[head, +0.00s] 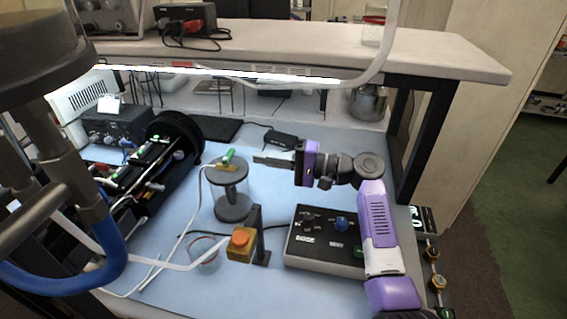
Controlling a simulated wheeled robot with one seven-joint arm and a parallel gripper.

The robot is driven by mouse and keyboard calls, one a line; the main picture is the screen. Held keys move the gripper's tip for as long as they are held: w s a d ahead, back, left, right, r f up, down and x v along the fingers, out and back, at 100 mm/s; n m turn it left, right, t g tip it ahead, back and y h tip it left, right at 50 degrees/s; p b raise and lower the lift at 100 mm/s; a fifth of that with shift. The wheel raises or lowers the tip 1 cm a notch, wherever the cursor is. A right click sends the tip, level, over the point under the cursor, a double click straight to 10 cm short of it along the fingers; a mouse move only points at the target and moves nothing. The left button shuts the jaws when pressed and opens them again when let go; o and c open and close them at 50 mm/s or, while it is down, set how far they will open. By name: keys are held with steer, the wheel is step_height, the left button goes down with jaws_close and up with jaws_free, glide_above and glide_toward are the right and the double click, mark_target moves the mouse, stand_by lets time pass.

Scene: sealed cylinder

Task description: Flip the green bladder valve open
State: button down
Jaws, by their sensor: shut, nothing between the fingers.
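The green bladder valve (228,156) is a small green lever on top of a clear cylinder with dark end caps (231,190). The cylinder stands upright on the blue bench top, left of centre in the head view. The lever is tilted, pointing up and to the right. My gripper (258,160) comes in from the right, its fingers shut and empty. Its fingertips point left, a little to the right of the valve, and appear apart from it. Whether they are level with the valve in depth is hard to tell.
An orange button on a yellow box (241,242) stands in front of the cylinder. A black control box (325,240) lies under my arm. A dark open-framed cylinder with electronics (150,170) lies at the left. A white tube runs past the clear cylinder. A shelf (300,50) spans the back.

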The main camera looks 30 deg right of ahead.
mark_target(233, 154)
steer(key=shift+b+x, duration=0.35)
steer(key=shift+x, duration=2.25)
